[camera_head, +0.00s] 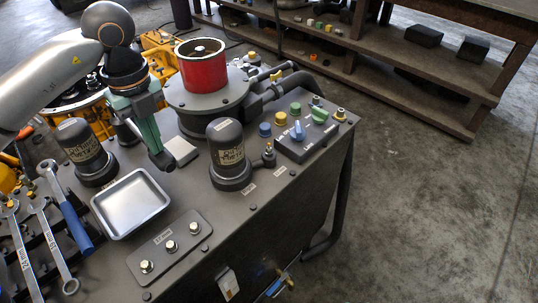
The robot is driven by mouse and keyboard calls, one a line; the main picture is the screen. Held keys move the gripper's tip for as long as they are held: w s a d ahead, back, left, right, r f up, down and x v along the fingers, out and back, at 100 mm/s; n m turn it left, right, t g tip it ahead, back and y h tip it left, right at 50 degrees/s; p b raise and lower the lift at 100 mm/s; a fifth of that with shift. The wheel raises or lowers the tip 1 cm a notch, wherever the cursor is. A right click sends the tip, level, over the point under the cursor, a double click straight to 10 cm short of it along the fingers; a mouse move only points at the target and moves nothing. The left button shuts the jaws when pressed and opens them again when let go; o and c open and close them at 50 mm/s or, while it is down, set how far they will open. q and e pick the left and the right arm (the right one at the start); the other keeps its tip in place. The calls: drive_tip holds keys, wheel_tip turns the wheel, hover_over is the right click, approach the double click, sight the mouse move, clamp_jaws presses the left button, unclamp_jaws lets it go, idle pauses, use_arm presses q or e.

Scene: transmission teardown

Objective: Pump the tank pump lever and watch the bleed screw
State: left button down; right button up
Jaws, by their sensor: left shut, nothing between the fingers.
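My left gripper (161,160) points down over the dark metal bench top, between two black cylinders. Its green fingers are shut and empty, with the tips near a small grey plate (180,152). A black cylinder (228,150) with a printed label stands to its right, with a small fitting (268,154) beside it. A control block (306,141) with a light blue lever (297,130) and a green lever (319,115) sits farther right. I cannot tell which part is the tank pump lever or the bleed screw. My right gripper is out of view.
A red cylinder (202,68) on a round base stands behind the gripper. Another black cylinder (82,152), a metal tray (131,204) and wrenches (50,240) are to the left. Blue and yellow caps (280,118) stand near the control block. Open floor lies right.

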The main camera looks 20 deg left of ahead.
use_arm(q)
drive_tip(key=shift+r+p, duration=0.45)
drive_tip(key=shift+r, duration=0.2)
wheel_tip(320, 180, up, 7)
drive_tip(key=p, duration=0.6)
drive_tip(key=shift+f, duration=0.15)
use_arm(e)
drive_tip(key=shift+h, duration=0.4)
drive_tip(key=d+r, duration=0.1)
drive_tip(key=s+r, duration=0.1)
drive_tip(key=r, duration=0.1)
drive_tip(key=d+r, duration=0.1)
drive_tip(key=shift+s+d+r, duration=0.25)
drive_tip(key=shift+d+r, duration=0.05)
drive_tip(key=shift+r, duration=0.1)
use_arm(q)
wheel_tip(320, 180, up, 6)
drive_tip(key=p, duration=0.5)
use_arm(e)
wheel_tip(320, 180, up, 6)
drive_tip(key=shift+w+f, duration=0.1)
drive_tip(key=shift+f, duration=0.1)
